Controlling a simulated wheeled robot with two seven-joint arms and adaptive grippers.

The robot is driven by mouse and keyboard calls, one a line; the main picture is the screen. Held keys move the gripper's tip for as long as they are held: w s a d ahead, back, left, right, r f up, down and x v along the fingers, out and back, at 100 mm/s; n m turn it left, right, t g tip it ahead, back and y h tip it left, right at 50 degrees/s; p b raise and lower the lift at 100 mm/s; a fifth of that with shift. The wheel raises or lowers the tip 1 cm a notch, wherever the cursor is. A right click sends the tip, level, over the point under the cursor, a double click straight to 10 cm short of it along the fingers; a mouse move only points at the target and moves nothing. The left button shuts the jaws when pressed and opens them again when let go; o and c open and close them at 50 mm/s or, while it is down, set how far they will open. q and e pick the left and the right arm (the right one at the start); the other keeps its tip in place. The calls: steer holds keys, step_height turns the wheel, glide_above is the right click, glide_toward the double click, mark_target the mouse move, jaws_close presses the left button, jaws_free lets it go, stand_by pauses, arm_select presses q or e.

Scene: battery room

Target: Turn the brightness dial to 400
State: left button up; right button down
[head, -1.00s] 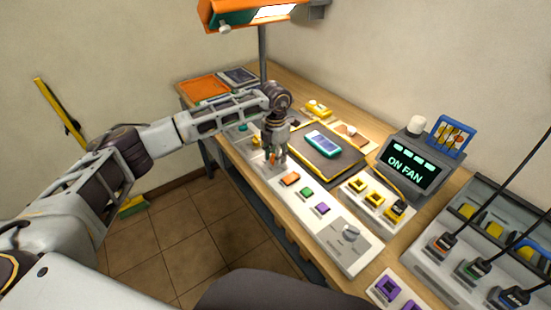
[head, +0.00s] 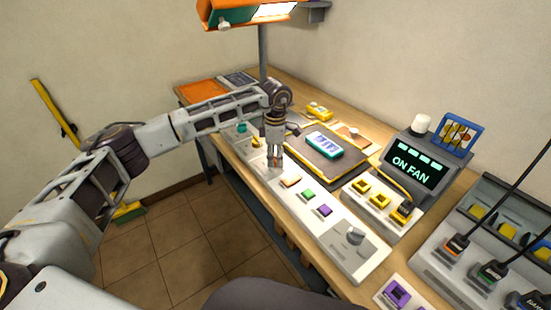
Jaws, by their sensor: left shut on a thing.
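A long pale control panel runs along the front of the bench (head: 315,217). My left gripper (head: 274,163) points down at its far half, with the fingers closed together on a small control that shows a red-orange bit between the tips. The fingers hide most of this control, and I cannot read a label or number on it, so I cannot tell its setting. A grey dial (head: 355,235) stands at the panel's near end, apart from the gripper. A teal knob (head: 242,127) is at the far end. My right gripper is not in view.
Orange (head: 290,181), green (head: 309,194) and purple (head: 325,210) buttons lie just nearer than the gripper. Behind are a dark mat (head: 345,166) with a teal device (head: 324,144), and a display (head: 415,170) reading ON FAN. A lamp (head: 255,12) hangs above.

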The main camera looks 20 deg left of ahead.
mark_target(275, 155)
arm_select(q)
steer(key=shift+r+m, duration=0.15)
steer(key=shift+m, duration=0.65)
steer(key=o, duration=1.1)
steer(key=shift+c, duration=0.2)
step_height(275, 155, up, 12)
stand_by(0.4)
